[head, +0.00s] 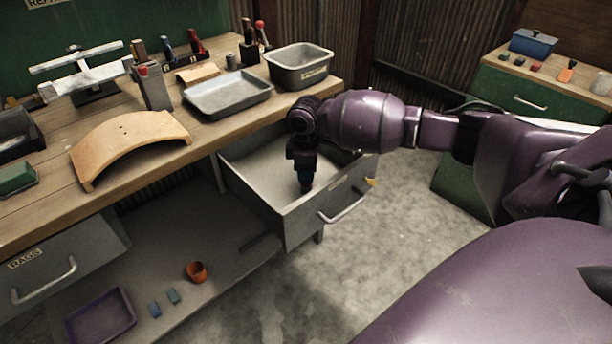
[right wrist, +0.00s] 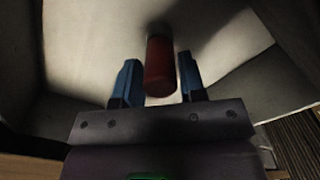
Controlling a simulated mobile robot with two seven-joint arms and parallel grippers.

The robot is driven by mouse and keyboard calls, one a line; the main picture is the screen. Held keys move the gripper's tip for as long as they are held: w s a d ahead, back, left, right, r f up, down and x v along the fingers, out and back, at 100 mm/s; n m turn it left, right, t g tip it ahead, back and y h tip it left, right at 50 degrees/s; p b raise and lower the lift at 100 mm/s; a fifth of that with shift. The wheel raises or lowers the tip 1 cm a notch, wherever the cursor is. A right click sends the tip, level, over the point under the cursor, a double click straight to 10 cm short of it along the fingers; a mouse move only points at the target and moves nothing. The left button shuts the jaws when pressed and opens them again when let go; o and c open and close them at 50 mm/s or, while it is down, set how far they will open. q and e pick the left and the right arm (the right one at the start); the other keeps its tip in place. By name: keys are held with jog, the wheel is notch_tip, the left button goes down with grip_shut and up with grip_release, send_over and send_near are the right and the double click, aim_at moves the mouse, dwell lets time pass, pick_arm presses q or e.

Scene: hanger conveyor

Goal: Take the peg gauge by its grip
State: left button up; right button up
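The peg gauge's red, rounded grip (right wrist: 160,68) shows in the right wrist view, with a paler part just beyond its far end. My right gripper (right wrist: 158,80) is open, with one blue finger on each side of the red grip. A narrow gap shows between each finger and the grip. In the head view my right gripper (head: 305,186) points down inside the open drawer (head: 252,170). The peg gauge cannot be made out there, hidden by the gripper and drawer front. My left gripper is in neither view.
The drawer walls stand around my right gripper, and its front has a bar handle (head: 343,209). Above on the workbench are a grey bin (head: 300,72) and a shallow metal tray (head: 228,98). An orange cup (head: 196,271) and purple tray (head: 100,318) lie below.

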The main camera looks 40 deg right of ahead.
jog(key=c, duration=0.5)
jog(key=shift+o, duration=0.2)
jog(key=shift+r, duration=0.1)
notch_tip(320, 180, up, 10)
jog(key=shift+f+p, duration=0.2)
jog(key=shift+p, duration=0.95)
notch_tip(320, 180, up, 10)
jog(key=p, duration=0.1)
jog(key=shift+p, duration=0.4)
jog(key=shift+r, duration=0.1)
